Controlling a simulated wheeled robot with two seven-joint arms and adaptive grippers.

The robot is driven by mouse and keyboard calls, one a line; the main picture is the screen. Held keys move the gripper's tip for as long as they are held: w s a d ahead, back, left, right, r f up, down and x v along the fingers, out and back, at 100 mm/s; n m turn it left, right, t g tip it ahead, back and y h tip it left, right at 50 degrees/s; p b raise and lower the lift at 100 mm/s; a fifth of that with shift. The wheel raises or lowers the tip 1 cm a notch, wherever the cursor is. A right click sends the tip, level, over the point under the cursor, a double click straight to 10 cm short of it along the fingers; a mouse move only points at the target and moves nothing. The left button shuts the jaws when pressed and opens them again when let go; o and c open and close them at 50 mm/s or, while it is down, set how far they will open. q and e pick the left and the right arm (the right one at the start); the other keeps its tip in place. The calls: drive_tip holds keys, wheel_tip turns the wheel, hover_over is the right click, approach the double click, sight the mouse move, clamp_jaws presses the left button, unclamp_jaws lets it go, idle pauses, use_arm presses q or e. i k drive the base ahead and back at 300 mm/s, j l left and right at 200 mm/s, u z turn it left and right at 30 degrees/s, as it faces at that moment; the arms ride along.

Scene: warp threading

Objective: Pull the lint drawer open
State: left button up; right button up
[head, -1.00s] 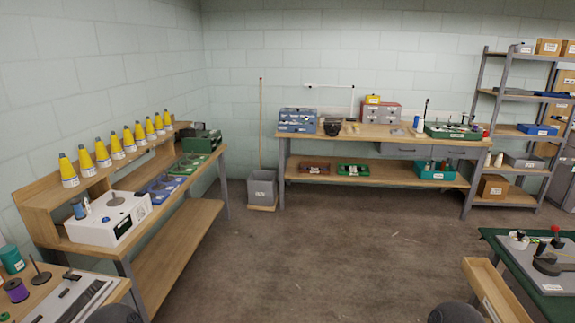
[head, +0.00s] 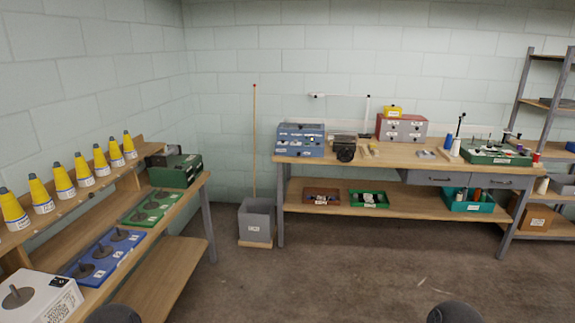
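I cannot tell which drawer is the lint drawer, as the labels are too small to read. Two grey drawers, a left one (head: 435,178) and a right one (head: 498,182), are under the right side of the back workbench top and look shut. A blue drawer cabinet (head: 300,142) and a red and grey drawer cabinet (head: 402,130) stand on that bench. A dark green box machine (head: 174,169) stands at the far end of the left bench. Neither gripper is in view; only dark rounded parts of mine show at the bottom edge.
The back workbench (head: 345,156) has a lower shelf with bins. A grey bin (head: 256,220) stands on the floor left of it. The left bench (head: 196,192) carries yellow cones (head: 64,184) and a blue tray (head: 103,252). The middle floor (head: 330,275) is clear.

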sight(290, 152)
drive_tip(key=i, duration=2)
